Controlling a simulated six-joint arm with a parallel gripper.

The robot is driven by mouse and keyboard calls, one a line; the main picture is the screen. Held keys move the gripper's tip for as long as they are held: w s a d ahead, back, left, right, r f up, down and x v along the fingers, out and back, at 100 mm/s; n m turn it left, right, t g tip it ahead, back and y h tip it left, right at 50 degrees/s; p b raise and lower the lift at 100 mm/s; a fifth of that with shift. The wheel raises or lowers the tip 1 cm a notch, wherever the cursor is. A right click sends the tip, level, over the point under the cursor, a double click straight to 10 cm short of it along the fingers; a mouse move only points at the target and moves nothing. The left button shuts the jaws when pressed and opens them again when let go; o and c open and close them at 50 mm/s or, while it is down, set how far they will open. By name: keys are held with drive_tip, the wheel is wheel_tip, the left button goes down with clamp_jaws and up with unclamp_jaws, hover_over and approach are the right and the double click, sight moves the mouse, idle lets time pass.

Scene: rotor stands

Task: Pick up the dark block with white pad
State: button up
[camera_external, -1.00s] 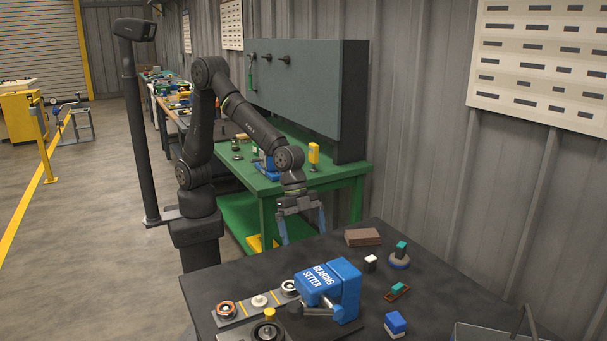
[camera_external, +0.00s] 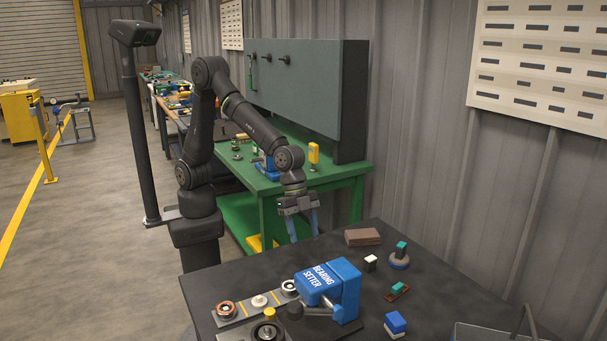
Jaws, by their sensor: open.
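The dark block with a white pad (camera_external: 370,263) stands upright on the dark table, a little left of the round stand with the teal block. Its white pad is on top. My gripper (camera_external: 304,236) hangs over the far edge of the table, to the left of the block and apart from it. Its two blue fingers point down. They are open with nothing between them.
The brown block (camera_external: 362,237) lies behind the dark block. The round stand (camera_external: 399,262) and a reddish-brown tray (camera_external: 398,292) are to the right. The blue bearing setter (camera_external: 346,289) stands in front. A blue-and-white block (camera_external: 395,324) is nearer the front.

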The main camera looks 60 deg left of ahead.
drive_tip(key=m+h, duration=0.9)
drive_tip(key=m, duration=2.7)
approach(368, 258)
drive_tip(key=shift+t, duration=0.4)
drive_tip(key=x, duration=0.5)
drive_tip(key=shift+w+d+f, duration=0.15)
drive_tip(key=shift+w+f, duration=0.1)
drive_tip(key=shift+f, duration=0.1)
drive_tip(key=shift+x, duration=2.75)
drive_tip(key=shift+s+f, duration=0.15)
drive_tip(key=shift+s, duration=0.05)
drive_tip(key=shift+c, duration=0.2)
